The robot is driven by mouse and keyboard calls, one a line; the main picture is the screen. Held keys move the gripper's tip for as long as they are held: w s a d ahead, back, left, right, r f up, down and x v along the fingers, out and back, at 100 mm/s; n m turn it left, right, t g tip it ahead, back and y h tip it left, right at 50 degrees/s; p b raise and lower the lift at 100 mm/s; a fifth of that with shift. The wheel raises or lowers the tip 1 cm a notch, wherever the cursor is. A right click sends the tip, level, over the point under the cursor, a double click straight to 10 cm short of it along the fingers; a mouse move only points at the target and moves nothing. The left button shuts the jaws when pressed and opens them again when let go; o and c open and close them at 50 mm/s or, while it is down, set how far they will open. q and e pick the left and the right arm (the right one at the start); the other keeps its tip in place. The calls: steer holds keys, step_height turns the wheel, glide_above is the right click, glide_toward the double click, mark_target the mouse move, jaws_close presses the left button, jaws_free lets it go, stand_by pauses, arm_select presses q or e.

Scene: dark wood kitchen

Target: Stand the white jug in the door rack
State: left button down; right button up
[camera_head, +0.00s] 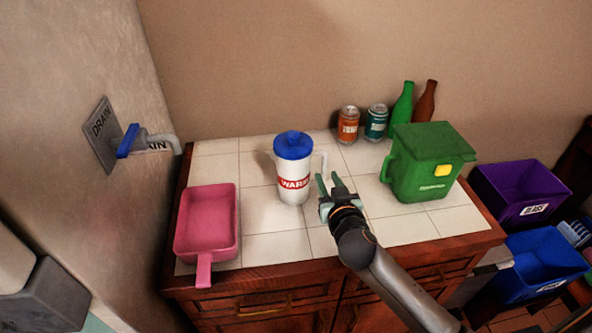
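The white jug (293,180) stands upright on the tiled counter, with a blue lid, a red label band and a white handle on its right side. My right gripper (330,184) is just right of the jug, close to its handle, with its two fingers apart and nothing between them. I cannot tell whether a finger touches the handle. My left gripper is out of view. No door rack can be made out in this view.
A pink scoop-like pan (207,222) lies left of the jug. A green box (428,165) stands at the right. Two cans (348,125) and two bottles (402,104) stand at the back. Purple (520,188) and blue (541,264) bins are beyond the right edge. A drain tap (150,140) projects from the left wall.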

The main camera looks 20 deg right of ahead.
mark_target(324, 171)
steer(key=shift+p+x, duration=0.4)
steer(key=shift+x, duration=2.35)
steer(key=shift+d+f, duration=0.15)
steer(key=shift+f, duration=0.05)
steer(key=shift+s, duration=0.1)
jaws_close()
steer(key=shift+r, duration=0.1)
